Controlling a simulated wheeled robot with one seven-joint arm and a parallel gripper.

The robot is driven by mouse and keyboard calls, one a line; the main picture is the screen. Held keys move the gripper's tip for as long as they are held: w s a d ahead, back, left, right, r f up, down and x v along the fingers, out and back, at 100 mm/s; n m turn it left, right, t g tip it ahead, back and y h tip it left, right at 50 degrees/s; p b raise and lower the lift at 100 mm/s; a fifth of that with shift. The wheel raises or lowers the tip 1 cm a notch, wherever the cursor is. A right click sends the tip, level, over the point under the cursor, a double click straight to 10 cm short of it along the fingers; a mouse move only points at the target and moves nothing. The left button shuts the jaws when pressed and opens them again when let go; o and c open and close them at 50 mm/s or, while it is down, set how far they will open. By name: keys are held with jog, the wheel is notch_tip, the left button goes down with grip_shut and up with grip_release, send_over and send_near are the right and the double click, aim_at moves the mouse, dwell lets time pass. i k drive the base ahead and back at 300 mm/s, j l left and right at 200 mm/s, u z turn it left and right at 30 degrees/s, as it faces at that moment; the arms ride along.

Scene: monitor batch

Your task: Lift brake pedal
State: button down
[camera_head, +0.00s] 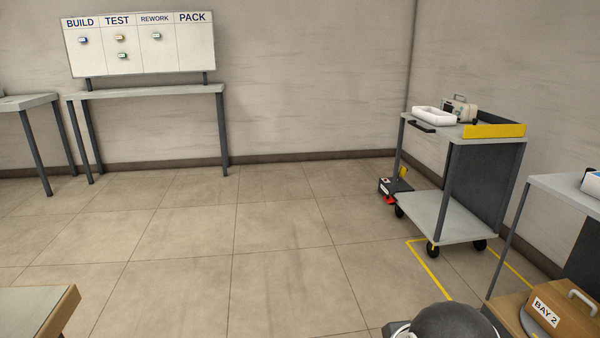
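A cart (440,147) with grey shelves and dark posts stands at the right on black wheels. Low at its left rear corner is a small red part (389,199), which looks like the brake pedal. It sits at the foot of a dark box-like part (386,187) close to the floor. It is too small to tell whether the pedal is up or down. A dark rounded part at the bottom edge appears to be my own arm. My gripper is not in view.
A white tray (434,117) and a beige device (459,108) stand on the cart. Yellow floor tape (430,262) runs before it. A bench with a "BAY 2" box (568,317) is at right. A table corner (38,308) is at lower left. The middle floor is clear.

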aim_at(390, 198)
jog(key=i, duration=2.35)
jog(key=i+z, duration=0.15)
jog(key=i, duration=0.3)
jog(key=i+j+z, duration=0.15)
jog(key=i, duration=0.3)
jog(key=i+j+z, duration=0.15)
jog(key=i, duration=0.3)
jog(key=i+j+z, duration=0.2)
jog(key=i, duration=0.2)
